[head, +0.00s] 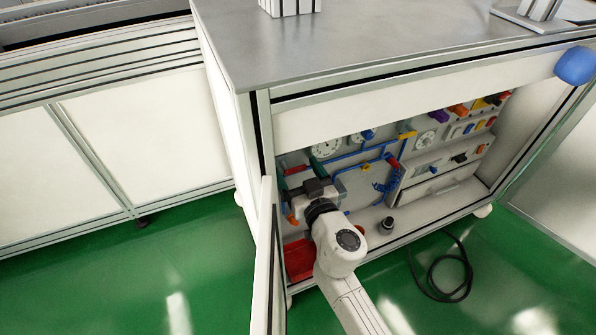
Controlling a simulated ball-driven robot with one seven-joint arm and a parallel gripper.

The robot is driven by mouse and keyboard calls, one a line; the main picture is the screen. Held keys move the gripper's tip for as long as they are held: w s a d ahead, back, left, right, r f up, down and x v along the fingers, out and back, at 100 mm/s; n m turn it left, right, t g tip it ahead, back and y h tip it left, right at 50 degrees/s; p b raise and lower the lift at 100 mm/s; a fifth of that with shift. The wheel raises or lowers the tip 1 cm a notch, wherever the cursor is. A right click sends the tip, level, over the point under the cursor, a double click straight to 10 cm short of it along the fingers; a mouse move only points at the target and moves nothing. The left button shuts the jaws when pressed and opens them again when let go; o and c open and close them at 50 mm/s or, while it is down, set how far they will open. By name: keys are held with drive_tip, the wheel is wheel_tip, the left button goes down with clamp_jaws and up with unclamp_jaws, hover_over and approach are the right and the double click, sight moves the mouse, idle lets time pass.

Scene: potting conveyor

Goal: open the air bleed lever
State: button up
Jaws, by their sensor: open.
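Inside the open cabinet is a back panel (362,187) with several small coloured handles. They include a blue one (368,134), a yellow one (406,135), a red one (393,162), a green one (317,164) and an orange one (291,219). No label is readable, so I cannot tell which is the air bleed lever. My gripper (309,187) is inside the cabinet at the left part of the panel, below the green handle and above the orange one. It is open; its fingers are small and dark here, and contact cannot be told. My arm hides part of the panel.
The open door (264,260) stands close left of my arm. A red bin (300,257) and a dark round part (386,225) sit on the cabinet floor. Gauges (326,147) and blue tubes crowd the panel. A black cable (437,287) lies on the green floor.

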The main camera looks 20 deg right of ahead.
drive_tip(key=c, duration=1.1)
drive_tip(key=shift+o, duration=0.2)
drive_tip(key=shift+r+n, duration=0.1)
drive_tip(key=shift+n, duration=0.2)
drive_tip(key=n, duration=0.3)
drive_tip(key=a+n, duration=0.1)
drive_tip(key=n, duration=0.2)
drive_tip(key=r+n, duration=0.1)
drive_tip(key=n, duration=0.2)
drive_tip(key=shift+a+r, duration=0.1)
drive_tip(key=shift+a, duration=0.05)
drive_tip(key=shift+a+n, duration=0.25)
drive_tip(key=shift+n, duration=1.1)
drive_tip(key=shift+a+n, duration=0.3)
drive_tip(key=shift+n, duration=1.1)
drive_tip(key=shift+a+n, duration=0.25)
drive_tip(key=shift+n, duration=1.1)
